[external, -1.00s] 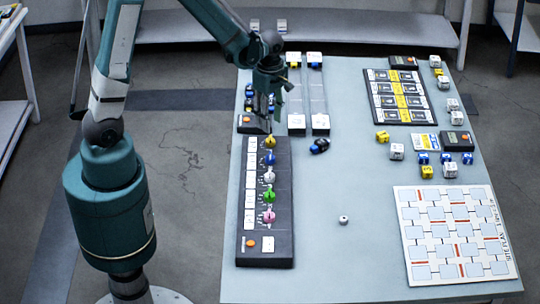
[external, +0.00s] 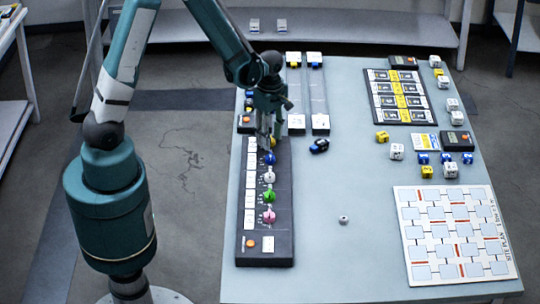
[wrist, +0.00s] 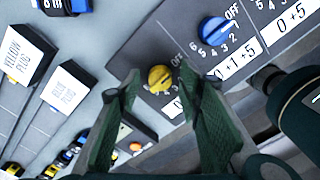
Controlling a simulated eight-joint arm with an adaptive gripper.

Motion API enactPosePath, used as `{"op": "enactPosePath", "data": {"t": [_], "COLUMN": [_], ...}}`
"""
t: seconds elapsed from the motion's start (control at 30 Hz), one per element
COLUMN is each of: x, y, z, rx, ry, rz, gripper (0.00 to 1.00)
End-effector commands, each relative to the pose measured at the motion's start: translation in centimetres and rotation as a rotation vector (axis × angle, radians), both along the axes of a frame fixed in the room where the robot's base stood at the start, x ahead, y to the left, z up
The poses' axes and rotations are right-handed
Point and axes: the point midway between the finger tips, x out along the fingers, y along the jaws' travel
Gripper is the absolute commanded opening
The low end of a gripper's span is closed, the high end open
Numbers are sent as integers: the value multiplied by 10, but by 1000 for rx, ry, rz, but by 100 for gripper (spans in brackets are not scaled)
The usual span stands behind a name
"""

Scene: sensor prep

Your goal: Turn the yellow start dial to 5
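The yellow start dial (wrist: 160,78) is a round knob on the dark dial panel (external: 283,235), with OFF and digits printed around it. In the wrist view it lies just beyond and between my fingertips. In the external view my gripper hides most of it at the panel's far end. My gripper (wrist: 158,82) points down over the dial with its two green fingers apart. I cannot tell whether the fingers reach down to the dial's height. Its pointer setting is too small to read.
A blue dial (wrist: 214,30) sits beside the yellow one. White, green and pink (external: 269,216) dials follow toward the panel's near end.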

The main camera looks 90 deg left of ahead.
Motion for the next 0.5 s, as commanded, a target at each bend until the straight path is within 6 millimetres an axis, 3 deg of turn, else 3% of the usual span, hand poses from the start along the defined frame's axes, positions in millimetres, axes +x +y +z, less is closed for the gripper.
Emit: {"op": "enactPosePath", "data": {"t": [0.37,0.5], "x": [0,0], "y": [0,0], "z": [-3,-3], "rx": [0,0], "ry": [0,0], "rz": [0,0], "gripper": [36,21]}}
